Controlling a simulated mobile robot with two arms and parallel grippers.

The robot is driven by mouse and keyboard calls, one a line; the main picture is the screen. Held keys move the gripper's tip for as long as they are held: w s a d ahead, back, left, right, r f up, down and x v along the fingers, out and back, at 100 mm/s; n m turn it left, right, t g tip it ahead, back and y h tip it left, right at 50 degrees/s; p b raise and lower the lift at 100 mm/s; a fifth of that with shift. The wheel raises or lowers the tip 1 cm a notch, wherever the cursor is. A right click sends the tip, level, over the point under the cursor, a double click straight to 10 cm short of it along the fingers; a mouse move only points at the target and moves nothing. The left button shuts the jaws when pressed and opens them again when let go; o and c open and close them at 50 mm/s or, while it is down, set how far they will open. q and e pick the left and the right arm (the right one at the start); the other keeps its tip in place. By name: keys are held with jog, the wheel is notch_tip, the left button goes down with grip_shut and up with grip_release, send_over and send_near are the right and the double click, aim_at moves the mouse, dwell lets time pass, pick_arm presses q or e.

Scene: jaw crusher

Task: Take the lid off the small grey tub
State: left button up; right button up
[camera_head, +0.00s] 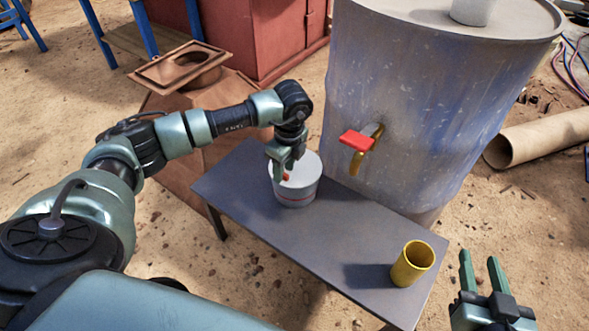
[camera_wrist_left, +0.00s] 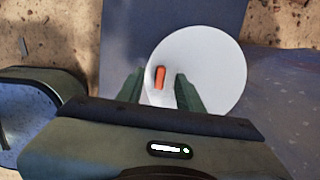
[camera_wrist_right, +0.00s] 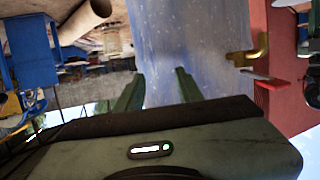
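The small grey tub (camera_head: 294,193) stands upright on the dark bench, with a thin red line around its side. Its pale round lid (camera_head: 308,169) is on top; in the left wrist view the lid (camera_wrist_left: 215,75) fills the middle, with a small orange-red knob (camera_wrist_left: 160,78) on it. My left gripper (camera_head: 281,173) points down over the lid. Its fingers (camera_wrist_left: 156,90) are apart on either side of the knob, with gaps showing. My right gripper (camera_head: 483,268) is open and empty, off the bench's right end; its fingers (camera_wrist_right: 157,88) are spread in the right wrist view.
A yellow cup (camera_head: 412,263) stands at the bench's (camera_head: 338,235) right end. A large blue-grey drum (camera_head: 425,110) with a red-handled tap (camera_head: 357,141) stands just behind the bench. A rusty hopper (camera_head: 180,70) is at the back left. A cardboard tube (camera_head: 540,137) lies at right.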

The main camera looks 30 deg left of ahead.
pick_arm(q)
jog(key=shift+f, duration=0.35)
grip_shut()
jog(key=shift+r, duration=0.15)
